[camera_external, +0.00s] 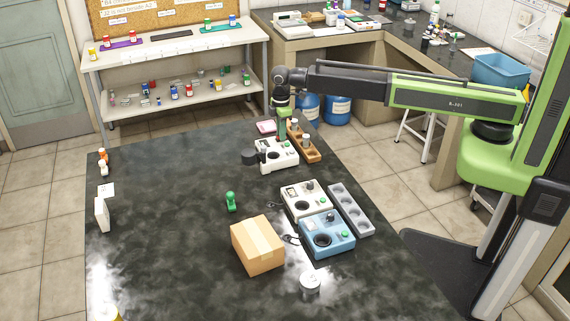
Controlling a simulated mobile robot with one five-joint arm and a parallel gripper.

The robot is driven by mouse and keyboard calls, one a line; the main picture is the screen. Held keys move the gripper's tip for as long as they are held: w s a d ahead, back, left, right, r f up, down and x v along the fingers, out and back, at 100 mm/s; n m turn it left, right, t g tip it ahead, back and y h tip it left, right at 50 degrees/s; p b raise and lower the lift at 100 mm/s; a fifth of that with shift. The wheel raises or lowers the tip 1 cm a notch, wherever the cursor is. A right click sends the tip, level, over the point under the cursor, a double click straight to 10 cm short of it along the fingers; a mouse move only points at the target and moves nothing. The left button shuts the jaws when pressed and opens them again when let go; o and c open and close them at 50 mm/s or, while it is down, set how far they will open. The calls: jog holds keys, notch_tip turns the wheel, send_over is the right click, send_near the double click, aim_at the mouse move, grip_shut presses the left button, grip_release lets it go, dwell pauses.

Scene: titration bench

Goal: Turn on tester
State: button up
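Three tester-like devices stand on the dark bench (160,215), and I cannot tell which is the tester. A white one (285,160) is at the back, with a dark round part (250,158) at its left side. A second white one (314,208) with a black dial and a green knob is in the middle. A blue one (340,246) with a black dial and a green knob is in front of it. My gripper (281,137) points down at the back white device, close to its top. Its fingers are too small to read, and contact is unclear.
A wooden rack (308,150) with small bottles stands just right of the back device. A grey tray with round wells (351,210) lies right of the middle devices. A cardboard box (258,246), a green stamp-like object (231,201) and a white jar (310,284) stand nearby. The bench's left half is mostly clear.

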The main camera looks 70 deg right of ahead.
grip_shut()
jog(key=shift+w+a, duration=0.15)
jog(key=shift+w, duration=0.05)
jog(key=shift+g+h, duration=0.5)
jog(key=shift+s, duration=0.1)
jog(key=o, duration=0.6)
grip_release()
